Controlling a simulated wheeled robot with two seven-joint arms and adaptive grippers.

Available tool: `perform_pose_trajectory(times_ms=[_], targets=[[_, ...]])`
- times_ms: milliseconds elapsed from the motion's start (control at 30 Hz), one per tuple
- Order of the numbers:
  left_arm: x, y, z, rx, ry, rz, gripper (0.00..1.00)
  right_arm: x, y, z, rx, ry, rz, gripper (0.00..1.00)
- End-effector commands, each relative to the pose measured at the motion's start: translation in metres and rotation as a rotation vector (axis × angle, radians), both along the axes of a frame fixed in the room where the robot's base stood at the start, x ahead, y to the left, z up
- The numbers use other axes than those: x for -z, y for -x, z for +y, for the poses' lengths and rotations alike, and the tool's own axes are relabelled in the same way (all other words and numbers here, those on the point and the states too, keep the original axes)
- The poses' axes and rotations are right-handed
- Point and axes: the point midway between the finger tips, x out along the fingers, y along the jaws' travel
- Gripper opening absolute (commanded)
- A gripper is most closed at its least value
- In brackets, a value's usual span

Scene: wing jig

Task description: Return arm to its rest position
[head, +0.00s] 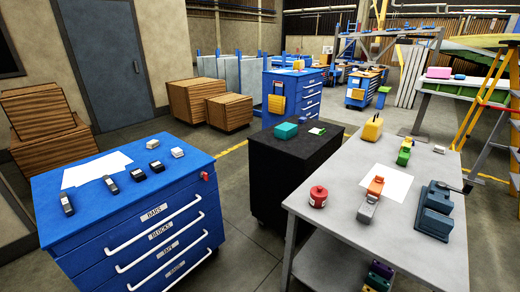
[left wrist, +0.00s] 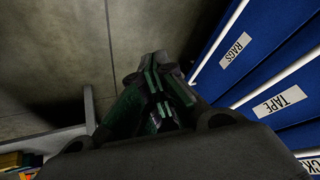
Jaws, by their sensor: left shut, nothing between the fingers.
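My left gripper (left wrist: 158,78) shows in the left wrist view, dark with green strips. Its fingers are together with nothing between them. It hangs over bare concrete floor, beside the front of the blue drawer cabinet (left wrist: 235,75), and appears apart from it. Neither of my grippers shows in the head view. My right gripper is in no view.
In the head view the blue cabinet (head: 137,196) carries paper and several small blocks. A black cabinet (head: 284,165) stands in the middle. A grey workbench (head: 330,238) at right holds a red canister (head: 318,196) and a blue vise (head: 434,212). Floor between them is clear.

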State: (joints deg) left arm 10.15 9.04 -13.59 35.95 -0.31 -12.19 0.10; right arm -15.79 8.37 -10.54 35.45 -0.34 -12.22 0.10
Motion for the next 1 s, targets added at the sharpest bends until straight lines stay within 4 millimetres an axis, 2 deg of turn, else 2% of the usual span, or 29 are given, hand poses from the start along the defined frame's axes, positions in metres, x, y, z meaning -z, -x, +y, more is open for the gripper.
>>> perform_pose_trajectory(times_ms=[33, 300, 500, 700, 800, 900, 1000], targets=[[0.013, 0.024, 0.001, -0.007, 0.002, 0.029, 0.0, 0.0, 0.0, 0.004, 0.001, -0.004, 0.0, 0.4], [0.065, 0.138, 0.006, -0.036, 0.008, 0.16, 0.0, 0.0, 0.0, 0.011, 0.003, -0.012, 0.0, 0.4], [0.093, 0.226, 0.008, -0.05, 0.011, 0.257, 0.0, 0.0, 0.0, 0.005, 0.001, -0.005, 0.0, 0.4], [0.112, 0.316, 0.006, -0.054, 0.011, 0.353, 0.0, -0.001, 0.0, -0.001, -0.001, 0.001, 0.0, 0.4], [0.118, 0.355, 0.006, -0.054, 0.011, 0.395, 0.0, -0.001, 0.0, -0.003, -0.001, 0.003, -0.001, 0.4], [0.121, 0.385, 0.006, -0.054, 0.01, 0.426, 0.0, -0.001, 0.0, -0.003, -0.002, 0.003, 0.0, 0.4], [0.123, 0.403, 0.006, -0.055, 0.01, 0.446, 0.0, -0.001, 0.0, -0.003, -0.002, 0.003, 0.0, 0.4]])
